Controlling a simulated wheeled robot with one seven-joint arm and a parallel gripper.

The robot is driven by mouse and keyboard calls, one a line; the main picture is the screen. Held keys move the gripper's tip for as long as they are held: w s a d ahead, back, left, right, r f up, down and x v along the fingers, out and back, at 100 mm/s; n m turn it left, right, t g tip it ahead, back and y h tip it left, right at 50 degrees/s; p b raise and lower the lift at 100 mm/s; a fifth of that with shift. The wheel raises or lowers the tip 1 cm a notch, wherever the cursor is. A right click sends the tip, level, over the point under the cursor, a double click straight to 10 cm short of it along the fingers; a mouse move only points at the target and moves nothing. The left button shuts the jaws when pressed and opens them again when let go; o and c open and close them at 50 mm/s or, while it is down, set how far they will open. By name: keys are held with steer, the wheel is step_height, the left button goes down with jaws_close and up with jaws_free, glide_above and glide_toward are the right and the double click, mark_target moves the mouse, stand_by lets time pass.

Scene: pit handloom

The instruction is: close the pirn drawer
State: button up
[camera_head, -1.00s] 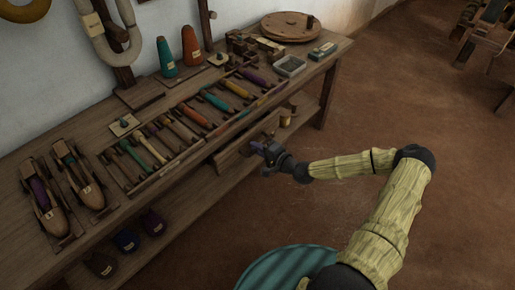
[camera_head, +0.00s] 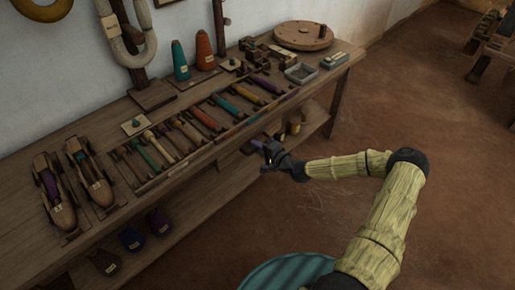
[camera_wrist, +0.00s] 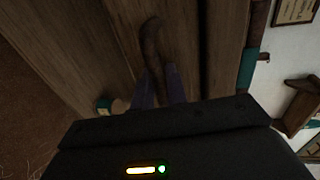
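The pirn drawer (camera_wrist: 110,40) is a wooden drawer under the front edge of the bench. Its plain front fills much of the wrist view, with a dark gap between it and the bench edge. A dark curved handle (camera_wrist: 152,48) stands on the front. In the head view, my gripper (camera_head: 262,148) is at the drawer and hides part of it. In the wrist view, my two purplish fingers (camera_wrist: 160,88) lie either side of the handle's lower part. I cannot tell whether they press on it. The drawer's inside is hidden.
The bench top (camera_head: 150,108) holds a rack of colored pirns (camera_head: 203,117), two shuttles (camera_head: 88,172), cones (camera_head: 204,50) and a round wooden disc (camera_head: 303,36). A lower shelf (camera_head: 185,215) carries dark bobbins.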

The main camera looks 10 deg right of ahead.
steer(key=shift+o, duration=1.3)
steer(key=shift+w+a, duration=0.1)
steer(key=shift+w, duration=0.05)
steer(key=p+v, duration=0.2)
steer(key=v, duration=1.5)
steer(key=shift+s, duration=0.25)
